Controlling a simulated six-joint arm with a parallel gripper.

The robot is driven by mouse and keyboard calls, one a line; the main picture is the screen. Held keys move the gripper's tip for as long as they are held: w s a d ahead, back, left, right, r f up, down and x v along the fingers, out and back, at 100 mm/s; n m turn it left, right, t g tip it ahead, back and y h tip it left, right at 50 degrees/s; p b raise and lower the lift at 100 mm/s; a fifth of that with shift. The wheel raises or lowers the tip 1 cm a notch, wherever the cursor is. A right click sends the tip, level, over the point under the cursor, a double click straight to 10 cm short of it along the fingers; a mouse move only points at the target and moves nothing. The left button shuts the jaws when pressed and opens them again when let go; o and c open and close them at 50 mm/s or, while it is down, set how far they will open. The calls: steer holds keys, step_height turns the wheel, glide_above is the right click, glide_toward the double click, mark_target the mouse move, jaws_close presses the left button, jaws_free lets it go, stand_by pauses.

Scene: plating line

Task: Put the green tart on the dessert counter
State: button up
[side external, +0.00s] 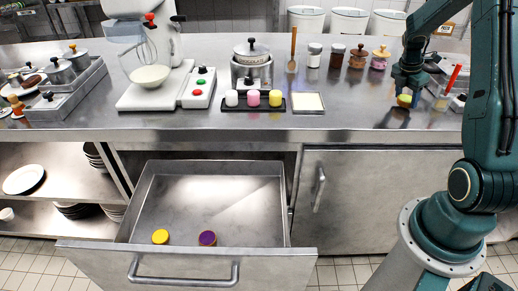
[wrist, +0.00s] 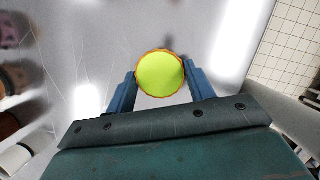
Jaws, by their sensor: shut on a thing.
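The green tart (wrist: 160,75) is round, with a yellow-green top and an orange-brown crust rim. In the wrist view it sits between the two blue fingers of my gripper (wrist: 160,82), which is shut on it. In the side view the tart (side external: 404,100) hangs at the tip of my gripper (side external: 405,92), over the right part of the steel counter (side external: 350,118). It looks a little above the surface, with a dark reflection below. I cannot tell which area is the dessert counter.
A dark tray (side external: 241,108) with three small coloured items and a cream square (side external: 308,103) lie mid-counter. Jars (side external: 358,57) stand behind; a utensil bin (side external: 447,97) is right of my gripper.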

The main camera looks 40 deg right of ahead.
steer(key=shift+f, duration=0.5)
steer(key=shift+f, duration=0.1)
steer(key=o, duration=0.7)
steer(key=shift+v, duration=6.1)
steer(key=shift+d, duration=0.1)
